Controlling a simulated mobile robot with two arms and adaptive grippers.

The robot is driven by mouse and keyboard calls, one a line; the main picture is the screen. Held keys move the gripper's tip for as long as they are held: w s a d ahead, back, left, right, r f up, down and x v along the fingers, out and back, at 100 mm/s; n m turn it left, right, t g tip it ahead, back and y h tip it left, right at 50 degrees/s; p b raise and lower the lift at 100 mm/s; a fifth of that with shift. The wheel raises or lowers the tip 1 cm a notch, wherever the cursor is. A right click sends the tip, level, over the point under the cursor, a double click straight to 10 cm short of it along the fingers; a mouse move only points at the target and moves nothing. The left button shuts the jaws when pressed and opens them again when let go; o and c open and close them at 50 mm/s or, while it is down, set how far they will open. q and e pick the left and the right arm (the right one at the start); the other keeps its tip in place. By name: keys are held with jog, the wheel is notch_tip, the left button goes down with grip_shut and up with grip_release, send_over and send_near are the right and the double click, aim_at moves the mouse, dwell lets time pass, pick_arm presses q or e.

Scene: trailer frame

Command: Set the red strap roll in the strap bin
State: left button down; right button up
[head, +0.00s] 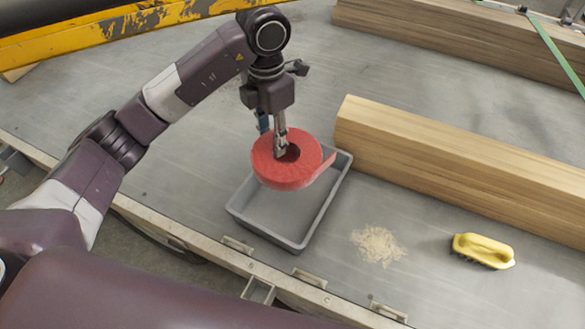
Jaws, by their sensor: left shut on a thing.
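The red strap roll (285,174) is a thick flat ring with a loose strap end on its right side. My left gripper (281,150) is shut on it from above, with a finger in the roll's centre hole. The grey strap bin (319,213) is a shallow open tray on the trailer deck. The roll is over the back part of the bin and hides some of its rim. The front of the bin floor shows empty. I cannot tell how high the roll is above the floor. My right gripper is not in view.
A long timber beam (450,165) lies just right of the bin, and more timber (450,38) lies at the back. Sawdust (377,245) and a yellow brush (483,250) lie on the deck (200,165) at right. The deck's edge runs along the front.

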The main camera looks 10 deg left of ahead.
pick_arm(q)
jog(key=shift+w+d, duration=0.1)
jog(key=shift+d, duration=0.2)
jog(key=f, duration=0.4)
jog(key=f+p, duration=0.1)
jog(key=f, duration=0.4)
jog(key=s+f+p, duration=0.1)
jog(key=f, duration=0.4)
jog(key=shift+a+f, duration=0.15)
jog(key=shift+f, duration=0.1)
jog(key=shift+w+a+f, duration=0.2)
jog(key=shift+f, duration=0.4)
jog(key=shift+d+f, duration=0.15)
jog(key=shift+f, duration=0.8)
jog(key=shift+d+f, duration=0.15)
jog(key=shift+f, duration=0.8)
jog(key=shift+f, duration=0.1)
